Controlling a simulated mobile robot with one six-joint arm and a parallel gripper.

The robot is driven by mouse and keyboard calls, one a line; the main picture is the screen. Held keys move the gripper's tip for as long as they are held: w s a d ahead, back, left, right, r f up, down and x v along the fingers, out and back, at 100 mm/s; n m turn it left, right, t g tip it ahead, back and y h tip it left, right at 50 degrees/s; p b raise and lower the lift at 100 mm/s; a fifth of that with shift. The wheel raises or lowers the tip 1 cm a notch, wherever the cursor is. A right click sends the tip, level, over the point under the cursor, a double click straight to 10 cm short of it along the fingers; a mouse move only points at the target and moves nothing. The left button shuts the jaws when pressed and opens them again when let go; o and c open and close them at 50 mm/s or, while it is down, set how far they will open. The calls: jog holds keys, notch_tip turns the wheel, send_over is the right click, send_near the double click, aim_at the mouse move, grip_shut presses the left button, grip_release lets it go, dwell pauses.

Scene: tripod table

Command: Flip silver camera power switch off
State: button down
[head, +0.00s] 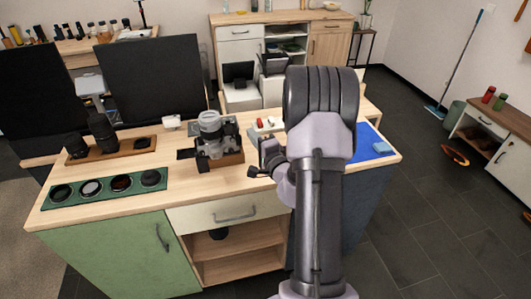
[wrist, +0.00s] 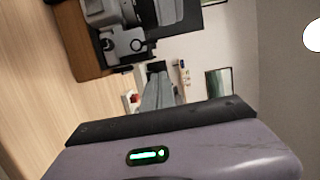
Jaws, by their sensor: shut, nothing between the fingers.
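In the wrist view my fingertips (wrist: 155,67) show beyond the purple-grey wrist housing, close to the camera base.
A green tray (head: 107,205) with several round lens filters lies at the left front. A wooden tray (head: 139,148) with dark lenses is behind it. A blue mat (head: 372,133) is at the right, partly behind my arm. Bare worktop lies left of my gripper.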

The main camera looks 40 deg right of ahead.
jog(key=v, duration=1)
jog(key=shift+s+p, duration=0.15)
jog(key=shift+p, duration=0.15)
jog(key=shift+d, duration=0.15)
jog(key=w+a+r+n+g+y, duration=0.1)
jog(key=a+r+n+g+y, duration=0.3)
jog(key=a, duration=0.6)
jog(key=a+r+n+t+y, duration=0.1)
jog(key=a+r+n+y, duration=0.2)
jog(key=a+y, duration=0.45)
jog(key=w+a+r+n+g+y, duration=0.1)
jog(key=a+r+n+g+y, duration=0.2)
jog(key=a, duration=0.9)
jog(key=s+a+f+n+g, duration=0.2)
jog(key=s+a+n+g, duration=0.4)
jog(key=s+a, duration=0.55)
jog(key=s+d+r+n+h, duration=0.1)
jog(key=s+d+r+h, duration=0.1)
jog(key=s+d+h, duration=0.3)
jog(key=shift+s+d+r+t+h, duration=0.3)
jog(key=shift+d+h, duration=0.5)
jog(key=shift+h, duration=0.35)
